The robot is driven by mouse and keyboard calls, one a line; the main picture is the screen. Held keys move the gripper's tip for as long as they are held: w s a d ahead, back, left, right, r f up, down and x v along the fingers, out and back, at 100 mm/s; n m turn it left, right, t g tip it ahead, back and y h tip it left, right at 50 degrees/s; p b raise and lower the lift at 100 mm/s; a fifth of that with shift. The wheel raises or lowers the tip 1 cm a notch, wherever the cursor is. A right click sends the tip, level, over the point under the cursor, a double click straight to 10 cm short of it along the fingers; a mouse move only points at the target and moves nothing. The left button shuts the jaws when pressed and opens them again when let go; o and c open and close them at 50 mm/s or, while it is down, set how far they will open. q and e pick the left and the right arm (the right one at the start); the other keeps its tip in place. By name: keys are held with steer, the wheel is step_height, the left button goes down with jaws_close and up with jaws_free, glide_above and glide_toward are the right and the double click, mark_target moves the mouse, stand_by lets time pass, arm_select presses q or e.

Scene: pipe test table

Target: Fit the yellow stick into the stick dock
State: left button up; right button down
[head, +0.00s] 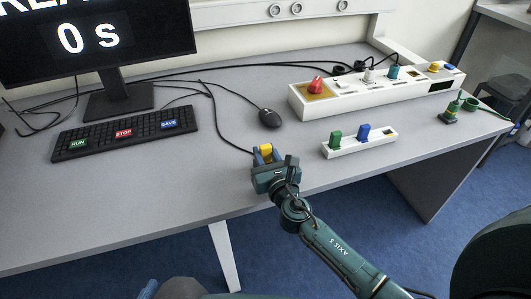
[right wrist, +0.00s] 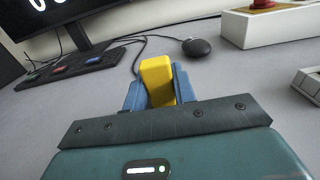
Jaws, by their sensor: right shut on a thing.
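The yellow stick (head: 265,150) is held upright between the blue fingers of my right gripper (head: 264,157), over the front part of the desk. In the right wrist view the yellow stick (right wrist: 157,80) stands between the two fingers of the gripper (right wrist: 158,96), its lower end hidden by the gripper body. The stick dock (head: 360,149) is a small white block to the right of the gripper, apart from it. A pale block edge at the right of the wrist view (right wrist: 309,82) appears to be the dock. My left gripper is not seen.
A long white panel (head: 335,108) with a red knob (head: 316,84) stands behind the dock. A mouse (head: 270,118), keyboard (head: 125,132) and monitor (head: 85,35) are to the left. A green part (head: 451,112) with a cable lies at the right. Bare desk separates gripper and dock.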

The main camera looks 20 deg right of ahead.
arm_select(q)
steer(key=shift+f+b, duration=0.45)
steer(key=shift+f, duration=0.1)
arm_select(e)
steer(key=shift+f, duration=0.55)
steer(key=c, duration=1.1)
jaws_free()
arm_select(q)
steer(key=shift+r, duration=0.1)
arm_select(e)
steer(key=shift+o, duration=0.2)
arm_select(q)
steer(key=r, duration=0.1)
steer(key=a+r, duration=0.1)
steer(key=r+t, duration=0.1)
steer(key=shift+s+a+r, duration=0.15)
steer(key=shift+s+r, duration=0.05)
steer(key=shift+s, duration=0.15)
arm_select(e)
steer(key=s, duration=1.3)
steer(key=shift+d, duration=0.25)
